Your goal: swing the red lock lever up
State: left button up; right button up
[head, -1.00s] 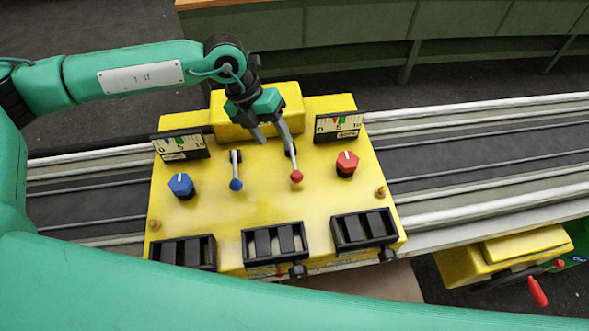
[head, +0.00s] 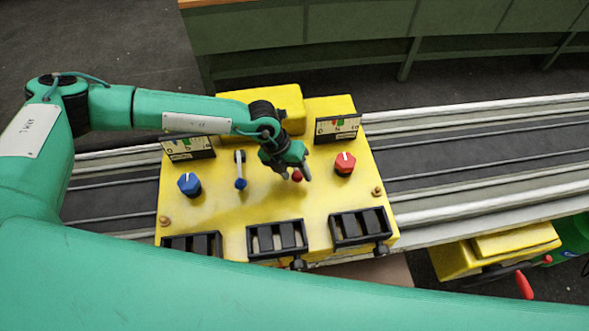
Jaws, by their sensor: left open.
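A lever with a red ball (head: 297,176) stands on the top of the yellow control box (head: 260,205). Its shaft is hidden behind my left gripper. My left gripper (head: 296,179) is open, pointing down, with its fingertips on either side of the red ball as seen from above. I cannot tell whether they touch it. A second red lever (head: 524,285) hangs at the lower right, on another yellow unit (head: 515,243), far from the gripper. My right gripper is out of view.
Close to the left gripper are a blue-ball lever (head: 240,183), a red knob (head: 345,163) and an upright gauge (head: 338,127). A blue knob (head: 189,184) sits farther left. Black slotted frames (head: 277,240) line the box's front edge.

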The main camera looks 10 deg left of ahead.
pick_arm(q)
grip_shut()
jog(key=shift+r, duration=0.1)
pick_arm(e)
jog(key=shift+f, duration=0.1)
